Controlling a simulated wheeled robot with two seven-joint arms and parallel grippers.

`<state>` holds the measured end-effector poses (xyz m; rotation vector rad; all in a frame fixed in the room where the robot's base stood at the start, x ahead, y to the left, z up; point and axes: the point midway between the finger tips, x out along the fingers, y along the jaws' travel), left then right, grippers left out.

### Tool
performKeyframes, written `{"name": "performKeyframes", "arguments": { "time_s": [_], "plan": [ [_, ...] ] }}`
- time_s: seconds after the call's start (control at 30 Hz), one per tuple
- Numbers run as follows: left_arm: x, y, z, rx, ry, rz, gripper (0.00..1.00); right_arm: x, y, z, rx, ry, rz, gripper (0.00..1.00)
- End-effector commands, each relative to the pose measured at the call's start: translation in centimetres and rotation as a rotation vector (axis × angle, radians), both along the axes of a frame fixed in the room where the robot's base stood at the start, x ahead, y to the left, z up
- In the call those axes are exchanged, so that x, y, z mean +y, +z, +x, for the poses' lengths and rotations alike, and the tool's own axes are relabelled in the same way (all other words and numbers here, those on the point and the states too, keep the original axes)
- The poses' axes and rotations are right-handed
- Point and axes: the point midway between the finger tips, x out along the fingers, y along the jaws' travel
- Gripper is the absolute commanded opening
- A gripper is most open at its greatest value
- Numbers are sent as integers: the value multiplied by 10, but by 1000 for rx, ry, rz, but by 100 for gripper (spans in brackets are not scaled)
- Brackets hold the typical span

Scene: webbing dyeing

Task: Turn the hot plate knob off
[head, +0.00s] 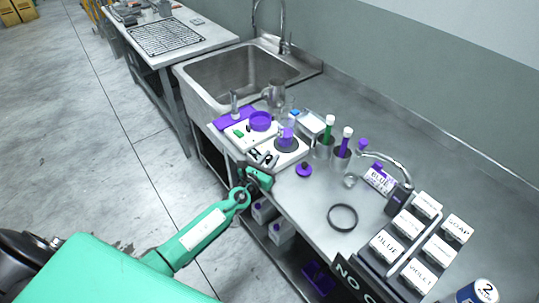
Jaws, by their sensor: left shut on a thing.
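A white hot plate (296,155) stands at the front edge of the steel counter, left of the middle. A small vessel with purple contents (287,135) stands on its dark round top. My left gripper (264,160), on the green arm from the left, is at the hot plate's front face. Its jaws are shut at the place of the knob, and the fingers hide the knob, so its setting cannot be seen. A second white unit with a purple round top (260,121) stands just to the left. My right gripper is not in view.
A sink (235,75) with a tall faucet is behind. Green and white capped tubes (328,131), a purple-knobbed lid (304,169) and a black ring (342,217) are to the right. Labelled boxes (407,223) fill the near right. Bare counter lies around the ring.

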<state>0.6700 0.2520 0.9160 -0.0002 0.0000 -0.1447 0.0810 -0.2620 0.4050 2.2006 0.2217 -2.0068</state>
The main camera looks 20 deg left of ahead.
Motion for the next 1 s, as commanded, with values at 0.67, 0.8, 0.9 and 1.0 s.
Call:
{"name": "performKeyframes", "arguments": {
  "time_s": [0.67, 0.8, 0.9, 1.0],
  "plan": [
    [-3, -3, 0, 3, 585, -4, 0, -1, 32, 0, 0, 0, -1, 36],
    [-3, -3, 1, 2, 696, -3, 0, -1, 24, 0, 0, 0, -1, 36],
    [-2, -3, 0, 2, 765, -2, 0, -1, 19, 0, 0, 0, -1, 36],
    [-2, -3, 1, 1, 821, -2, 0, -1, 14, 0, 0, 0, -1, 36]
  ]
}}
